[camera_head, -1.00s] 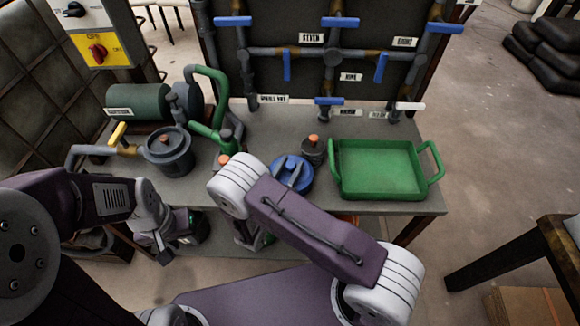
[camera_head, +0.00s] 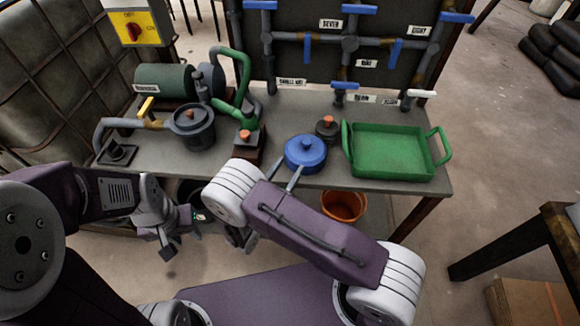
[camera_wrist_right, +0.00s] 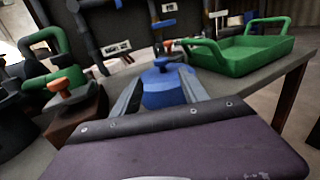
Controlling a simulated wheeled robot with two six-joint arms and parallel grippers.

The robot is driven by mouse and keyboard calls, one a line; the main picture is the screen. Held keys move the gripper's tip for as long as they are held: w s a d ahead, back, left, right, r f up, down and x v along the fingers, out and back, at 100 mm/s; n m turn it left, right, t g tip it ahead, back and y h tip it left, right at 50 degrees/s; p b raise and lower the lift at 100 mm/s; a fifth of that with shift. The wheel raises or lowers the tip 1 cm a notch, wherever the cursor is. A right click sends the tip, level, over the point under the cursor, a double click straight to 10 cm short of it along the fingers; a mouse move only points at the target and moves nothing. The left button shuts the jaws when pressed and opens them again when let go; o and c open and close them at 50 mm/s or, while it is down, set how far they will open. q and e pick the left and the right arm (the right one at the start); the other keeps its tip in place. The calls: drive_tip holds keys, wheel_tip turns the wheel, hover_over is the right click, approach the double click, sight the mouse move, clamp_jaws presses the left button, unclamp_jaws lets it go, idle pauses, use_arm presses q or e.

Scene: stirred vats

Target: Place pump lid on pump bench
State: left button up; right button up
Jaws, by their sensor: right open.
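The pump lid, a blue round piece with a knob (camera_head: 305,153), sits on the grey pump bench (camera_head: 270,112) near its front edge. It also shows in the right wrist view (camera_wrist_right: 168,90). My right gripper (camera_head: 287,174) is open at the lid's near side. In the right wrist view its two fingers (camera_wrist_right: 159,92) stand apart, one on each side of the lid; I cannot tell whether they touch it. My left gripper (camera_head: 182,244) hangs in front of the bench, away from the lid, its fingers apart and empty.
A green tray (camera_head: 433,160) stands right of the lid, with a small dark pot with an orange knob (camera_head: 327,128) between them. A grey pump pot (camera_head: 193,128) and green motor (camera_head: 165,81) stand left. A pipe board (camera_head: 385,60) rises behind. An orange bucket (camera_head: 343,206) is below.

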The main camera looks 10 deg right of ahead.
drive_tip(key=s+d+r+m+g, duration=0.1)
drive_tip(key=s+d+m+g, duration=1.1)
drive_tip(key=d+g, duration=0.1)
drive_tip(key=s+a+m+g+y, duration=0.3)
drive_tip(key=s+m+y, duration=0.4)
drive_tip(key=m+y, duration=0.15)
drive_tip(key=a+r+m+t+y, duration=0.1)
drive_tip(key=m, duration=0.1)
drive_tip(key=w+a+m+t+y, duration=0.1)
drive_tip(key=m, duration=0.2)
drive_tip(key=w+a+r+m+t+y, duration=0.1)
drive_tip(key=m, duration=0.1)
drive_tip(key=shift+w+a+r+m+t+y, duration=0.2)
drive_tip(key=shift+w+r+m+t+y, duration=0.05)
drive_tip(key=shift+r+m+t, duration=0.1)
drive_tip(key=shift+r, duration=0.1)
